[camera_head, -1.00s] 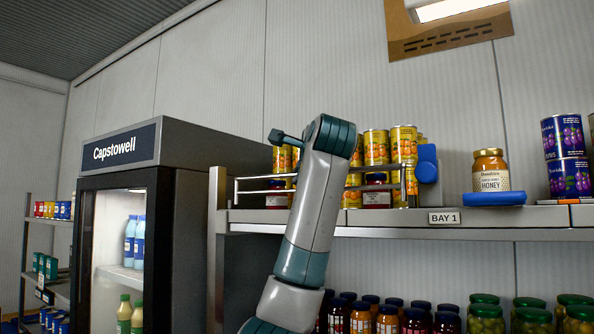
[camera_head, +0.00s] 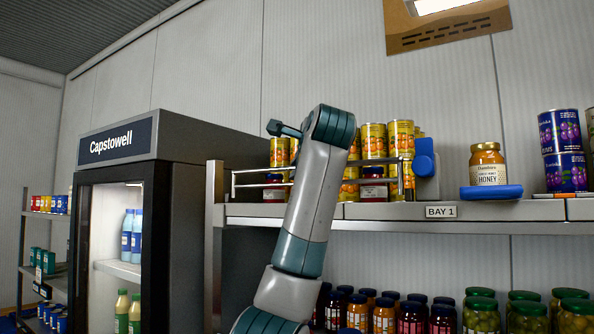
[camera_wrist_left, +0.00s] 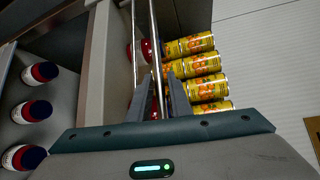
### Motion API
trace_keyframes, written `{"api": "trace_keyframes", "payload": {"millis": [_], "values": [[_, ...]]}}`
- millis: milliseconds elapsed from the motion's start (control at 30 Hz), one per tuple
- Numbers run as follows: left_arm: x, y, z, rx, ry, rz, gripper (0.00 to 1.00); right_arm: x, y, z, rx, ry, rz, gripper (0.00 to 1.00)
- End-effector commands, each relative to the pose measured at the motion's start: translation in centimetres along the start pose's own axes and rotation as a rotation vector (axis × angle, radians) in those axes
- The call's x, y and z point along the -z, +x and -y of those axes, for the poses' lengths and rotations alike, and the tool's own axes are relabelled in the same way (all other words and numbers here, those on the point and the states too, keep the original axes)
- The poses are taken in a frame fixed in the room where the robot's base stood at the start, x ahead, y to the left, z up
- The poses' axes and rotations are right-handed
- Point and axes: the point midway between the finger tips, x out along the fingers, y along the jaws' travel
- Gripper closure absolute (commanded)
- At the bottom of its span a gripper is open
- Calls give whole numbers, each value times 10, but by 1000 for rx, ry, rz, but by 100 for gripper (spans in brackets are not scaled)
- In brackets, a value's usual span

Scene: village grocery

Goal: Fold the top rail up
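The top rail (camera_head: 260,170) is a thin metal bar across the front of the left shelf section, above a lower bar (camera_head: 260,186). Both bars run in front of yellow cans (camera_head: 373,140) and red-lidded jars. My left arm crosses the rail in the head view and hides its middle and my left gripper. In the left wrist view, my left gripper (camera_wrist_left: 160,80) has its fingers apart on either side of one rail bar (camera_wrist_left: 155,45), with a visible gap. The other bar (camera_wrist_left: 133,40) runs beside it. My right gripper is out of view.
A blue block (camera_head: 425,158) stands at the rail's right end. A honey jar (camera_head: 487,163) sits on a blue stand (camera_head: 491,192), with purple cans (camera_head: 565,170) further right. A fridge (camera_head: 190,155) stands left of the shelf. Several jars fill the shelf below.

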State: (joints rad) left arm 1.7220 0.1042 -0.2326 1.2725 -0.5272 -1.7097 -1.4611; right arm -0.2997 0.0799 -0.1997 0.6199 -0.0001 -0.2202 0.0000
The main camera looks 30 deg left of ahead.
Motion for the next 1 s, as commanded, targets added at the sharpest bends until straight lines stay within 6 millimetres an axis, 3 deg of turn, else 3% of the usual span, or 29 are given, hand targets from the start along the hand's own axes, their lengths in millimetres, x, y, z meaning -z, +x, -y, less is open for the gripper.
{"api": "trace_keyframes", "payload": {"millis": [267, 800, 1000], "values": [[1, -32, -3, 3, -1, -2, 82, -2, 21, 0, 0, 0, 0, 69], [1, -137, -3, 2, 0, -1, 82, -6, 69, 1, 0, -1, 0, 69], [1, -161, -2, 0, 1, -1, 82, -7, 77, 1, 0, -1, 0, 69]]}}
